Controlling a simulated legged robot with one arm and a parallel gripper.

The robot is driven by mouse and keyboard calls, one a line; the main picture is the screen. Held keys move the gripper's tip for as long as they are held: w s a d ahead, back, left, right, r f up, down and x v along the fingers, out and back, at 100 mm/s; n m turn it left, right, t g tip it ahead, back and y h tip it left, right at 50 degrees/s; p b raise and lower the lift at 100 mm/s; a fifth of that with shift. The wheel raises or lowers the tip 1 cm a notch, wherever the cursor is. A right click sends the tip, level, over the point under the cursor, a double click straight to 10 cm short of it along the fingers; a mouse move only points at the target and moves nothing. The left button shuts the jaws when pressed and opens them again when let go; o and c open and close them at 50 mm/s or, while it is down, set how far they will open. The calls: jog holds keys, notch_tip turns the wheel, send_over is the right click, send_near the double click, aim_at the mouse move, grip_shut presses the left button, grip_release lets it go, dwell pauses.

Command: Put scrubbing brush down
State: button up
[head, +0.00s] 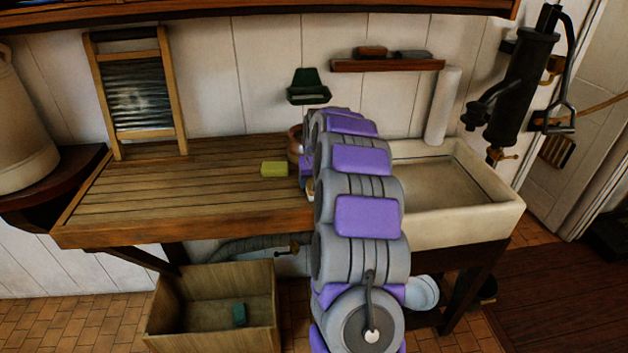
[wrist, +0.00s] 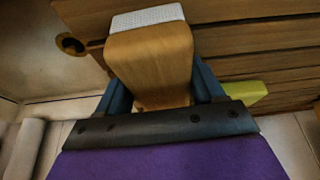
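The scrubbing brush (wrist: 150,62) has a wooden body and a pad of white bristles (wrist: 147,18). It sits between the two dark blue fingers of my gripper (wrist: 160,92), which is shut on it in the wrist view. The slatted wooden drainboard (wrist: 255,40) lies behind the brush; whether they touch I cannot tell. In the head view the drainboard (head: 190,190) runs left of my arm, which hides the brush and most of my gripper near the board's right end.
A yellow-green sponge (head: 274,169) lies on the drainboard just left of my gripper. A white sink (head: 455,215) is at the right. A washboard (head: 138,95) leans at the back left. A wooden crate (head: 215,310) stands below. The board's middle is clear.

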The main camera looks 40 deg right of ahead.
jog(key=shift+o, duration=1.4)
jog(key=shift+d, duration=0.1)
jog(key=shift+o, duration=0.6)
jog(key=shift+a+r, duration=0.1)
jog(key=shift+a, duration=0.2)
jog(key=shift+b, duration=0.3)
